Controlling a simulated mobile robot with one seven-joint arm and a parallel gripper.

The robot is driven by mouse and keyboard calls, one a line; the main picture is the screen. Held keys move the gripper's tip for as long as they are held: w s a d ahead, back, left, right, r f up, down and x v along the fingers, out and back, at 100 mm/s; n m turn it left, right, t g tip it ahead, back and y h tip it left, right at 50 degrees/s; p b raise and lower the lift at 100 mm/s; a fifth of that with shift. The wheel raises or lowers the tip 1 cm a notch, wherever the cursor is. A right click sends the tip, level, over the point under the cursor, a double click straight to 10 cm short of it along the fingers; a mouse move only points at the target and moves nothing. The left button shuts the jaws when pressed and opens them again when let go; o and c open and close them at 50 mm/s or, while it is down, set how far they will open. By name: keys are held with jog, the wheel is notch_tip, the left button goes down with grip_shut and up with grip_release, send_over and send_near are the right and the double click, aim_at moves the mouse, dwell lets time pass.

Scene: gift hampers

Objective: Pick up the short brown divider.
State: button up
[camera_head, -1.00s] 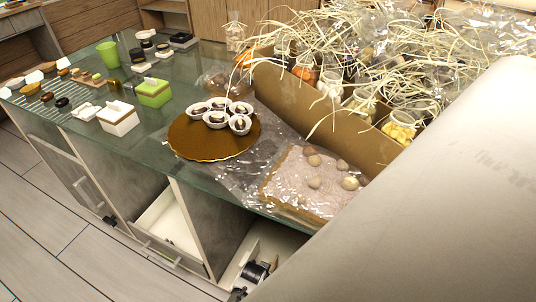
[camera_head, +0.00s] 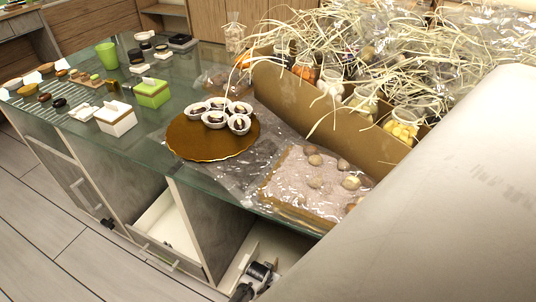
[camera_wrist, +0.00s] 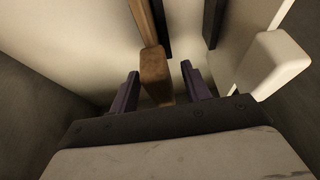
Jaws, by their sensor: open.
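The brown divider (camera_wrist: 155,70) shows in the wrist view as a wood-brown block with a narrow brown strip running up behind it. My gripper (camera_wrist: 160,72) is open, with one dark purple finger on each side of the block. A gap shows on both sides, so the fingers do not seem to press on it. In the head view my gripper (camera_head: 258,272) is low, at the open compartment under the glass counter. The divider cannot be made out there.
In the wrist view, a white divider (camera_wrist: 272,65) stands right of my gripper, and dark strips (camera_wrist: 212,20) lie beyond. Pale walls enclose the space. In the head view, the glass counter (camera_head: 150,125) overhangs, holding a round golden board (camera_head: 190,140) and a long brown box (camera_head: 310,105).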

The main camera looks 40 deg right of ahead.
jog(key=shift+c, duration=0.2)
grip_shut()
jog(key=shift+r, duration=0.1)
